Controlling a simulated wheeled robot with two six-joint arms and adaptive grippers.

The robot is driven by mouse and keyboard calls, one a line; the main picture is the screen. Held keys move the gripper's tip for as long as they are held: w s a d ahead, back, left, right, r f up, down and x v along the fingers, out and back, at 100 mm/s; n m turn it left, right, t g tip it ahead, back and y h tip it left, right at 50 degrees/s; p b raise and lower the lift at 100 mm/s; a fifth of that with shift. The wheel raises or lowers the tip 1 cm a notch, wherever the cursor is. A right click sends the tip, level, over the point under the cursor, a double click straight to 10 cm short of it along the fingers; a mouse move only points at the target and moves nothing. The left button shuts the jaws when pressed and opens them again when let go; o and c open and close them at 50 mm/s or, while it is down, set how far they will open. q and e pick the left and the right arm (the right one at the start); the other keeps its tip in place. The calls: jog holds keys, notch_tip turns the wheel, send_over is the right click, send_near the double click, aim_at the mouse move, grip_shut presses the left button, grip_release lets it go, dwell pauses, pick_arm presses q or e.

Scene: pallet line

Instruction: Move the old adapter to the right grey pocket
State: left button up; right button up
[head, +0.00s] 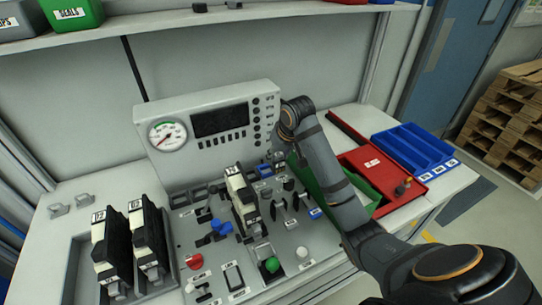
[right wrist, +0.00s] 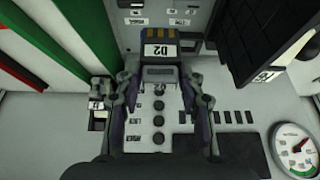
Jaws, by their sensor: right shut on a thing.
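My right gripper (right wrist: 160,85) is shut on a small dark block labelled D2 (right wrist: 159,50), with yellow stripes at its end, which I take to be the old adapter. In the head view a small blue block with a white label (head: 265,171) at the back right of the panel seems to be the same one. My right forearm reaches there from the lower right, and its fingers are mostly hidden. Small grey pockets (head: 180,196) lie along the panel's back edge, left of the tall black-and-white module. My left gripper is not in view.
The tall module (head: 242,200) stands close beside the grip. Two similar modules (head: 148,238) stand in a grey tray at left. A console with a gauge (head: 167,134) rises behind. Levers and knobs crowd the panel. Red (head: 415,190) and blue (head: 410,150) trays lie at right.

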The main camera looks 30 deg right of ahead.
aim_at(279, 164)
jog(key=s, duration=0.1)
jog(key=s+r, duration=0.1)
jog(key=s, duration=0.1)
jog(key=shift+a+r, duration=0.15)
jog(key=shift+a, duration=0.1)
jog(key=w+a+f+p, duration=0.1)
jog(key=w+a+p, duration=0.15)
jog(key=w, duration=0.45)
jog(key=w+a+f+p, duration=0.1)
jog(key=w+a+f, duration=0.15)
jog(key=w, duration=0.45)
jog(key=shift+w+a+f+p, duration=0.1)
jog(key=shift+f+p, duration=1)
jog(key=shift+f, duration=3.5)
jog(key=shift+f, duration=0.1)
jog(key=o, duration=1.2)
